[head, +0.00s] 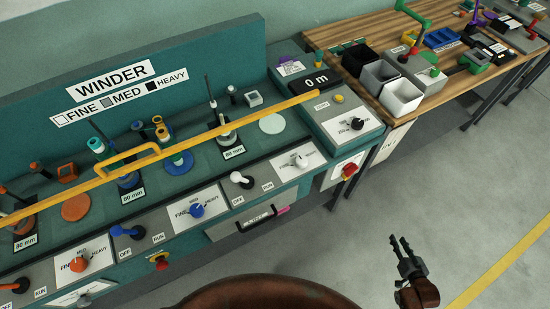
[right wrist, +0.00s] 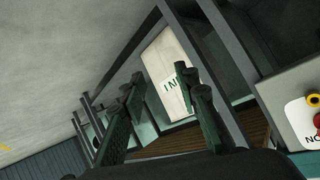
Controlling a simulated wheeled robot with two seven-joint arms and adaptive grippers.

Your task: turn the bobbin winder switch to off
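The winder panel (head: 165,222) fills the left of the head view. It has several OFF/RUN levers: a white one (head: 237,177), a blue one (head: 118,231) and an orange-tipped one (head: 5,287) at the left edge. The white and blue handles lie on the left, OFF side of their dark bases; exact settings are hard to tell. My right gripper (head: 400,241) is open and empty over the floor, right of and well apart from the panel. Its spread fingers (right wrist: 158,85) show in the right wrist view. My left gripper is out of view.
A yellow bar (head: 215,130) with a raised handle crosses above the panel. Fine/med/heavy knobs in orange (head: 78,265), blue (head: 197,210) and white (head: 301,161) sit beside the levers. A red knob (head: 350,170) is at the panel's right end. A wooden bench (head: 345,35) holds bins.

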